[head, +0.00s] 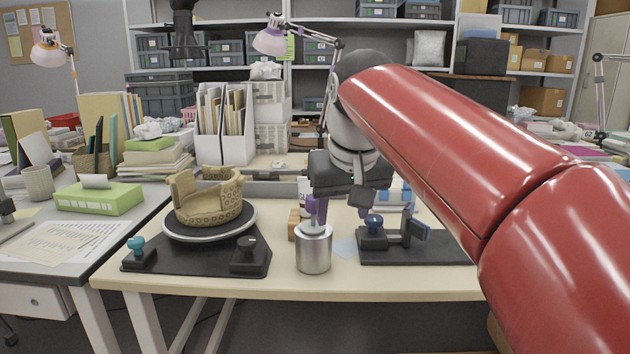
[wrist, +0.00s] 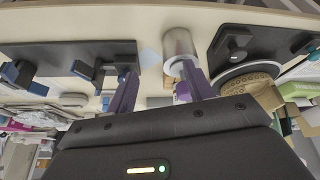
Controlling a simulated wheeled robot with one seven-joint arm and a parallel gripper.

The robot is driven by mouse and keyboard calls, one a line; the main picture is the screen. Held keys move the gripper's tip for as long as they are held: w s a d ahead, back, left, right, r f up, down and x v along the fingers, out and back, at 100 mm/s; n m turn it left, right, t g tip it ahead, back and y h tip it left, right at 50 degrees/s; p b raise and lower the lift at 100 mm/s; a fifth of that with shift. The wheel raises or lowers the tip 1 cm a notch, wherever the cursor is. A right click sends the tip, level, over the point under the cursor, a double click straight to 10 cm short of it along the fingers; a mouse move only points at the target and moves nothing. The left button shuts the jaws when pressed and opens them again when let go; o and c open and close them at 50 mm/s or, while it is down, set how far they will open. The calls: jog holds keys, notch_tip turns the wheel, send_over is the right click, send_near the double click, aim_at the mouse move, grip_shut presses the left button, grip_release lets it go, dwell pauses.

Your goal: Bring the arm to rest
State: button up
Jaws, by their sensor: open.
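My red arm (head: 460,150) reaches in from the right of the head view. My gripper (head: 340,212) hangs over the table (head: 200,281) with its purple fingers pointing down. The fingers also show in the wrist view (wrist: 158,80), spread apart with nothing between them. In the head view one finger lines up with the top of a metal canister (head: 313,252); I cannot tell whether they touch. The canister also shows near that finger in the wrist view (wrist: 178,44). A tan, part-built pot (head: 208,208) with a jagged rim sits on a round turntable (head: 180,236) to the left.
The turntable stands on a black base (head: 195,264) with knobs. A black fixture (head: 420,250) with blue parts lies right of the canister. A side desk (head: 120,237) holds a green box (head: 99,198) and papers. Shelves and a lamp (head: 270,40) stand behind.

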jog(key=s+d+f+m, duration=0.1)
jog(key=s+d+f, duration=0.4)
jog(key=s+f, duration=0.4)
jog(key=s+d+f+m, duration=0.1)
jog(key=s+d+f, duration=0.5)
jog(key=s+f, duration=0.4)
notch_tip(320, 180, down, 2)
jog(key=shift+f+m+t+h, duration=0.25)
jog(key=shift+m+t+h, duration=0.05)
jog(key=shift+m+t, duration=0.1)
